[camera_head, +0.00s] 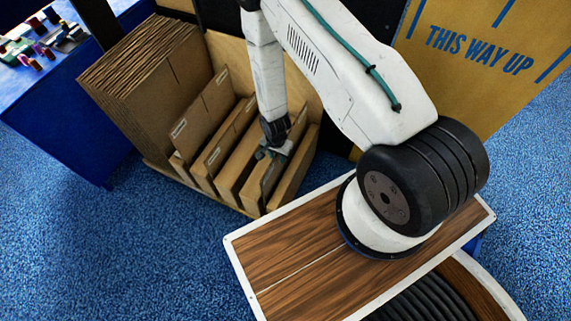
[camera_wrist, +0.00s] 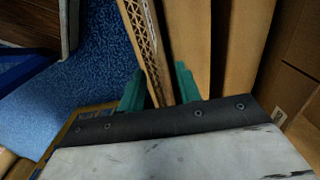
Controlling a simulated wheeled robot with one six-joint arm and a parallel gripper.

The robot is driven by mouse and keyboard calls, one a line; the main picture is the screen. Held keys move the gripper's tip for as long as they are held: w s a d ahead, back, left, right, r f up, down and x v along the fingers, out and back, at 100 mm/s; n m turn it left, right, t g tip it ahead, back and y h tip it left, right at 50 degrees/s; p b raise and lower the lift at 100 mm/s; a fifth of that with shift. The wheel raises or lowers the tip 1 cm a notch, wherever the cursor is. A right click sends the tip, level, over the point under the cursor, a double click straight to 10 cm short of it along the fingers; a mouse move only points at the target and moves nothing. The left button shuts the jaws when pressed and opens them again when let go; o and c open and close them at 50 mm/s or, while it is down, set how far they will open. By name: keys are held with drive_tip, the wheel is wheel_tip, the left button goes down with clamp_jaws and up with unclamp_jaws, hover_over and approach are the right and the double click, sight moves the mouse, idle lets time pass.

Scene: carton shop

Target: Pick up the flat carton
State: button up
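Several flat brown cartons stand on edge in a wooden rack in the head view. My gripper (camera_head: 274,153) reaches down to the top edge of one flat carton (camera_head: 262,178) towards the rack's right side. In the wrist view, the two teal fingers of my gripper (camera_wrist: 160,90) are on either side of this flat carton (camera_wrist: 146,40), whose corrugated edge shows. The carton is tilted in the picture and nearly fills the space between the fingers. I cannot tell whether both fingers touch it. Its lower part is hidden in the rack.
The rack (camera_head: 309,92) has other flat cartons (camera_head: 205,112) to the left and a thick carton stack (camera_head: 150,70) behind them. A blue table (camera_head: 45,110) with small items stands at the left. A yellow "THIS WAY UP" board (camera_head: 480,60) is at the right.

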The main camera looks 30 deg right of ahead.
clamp_jaws()
wheel_tip(320, 180, up, 57)
idle(2.6)
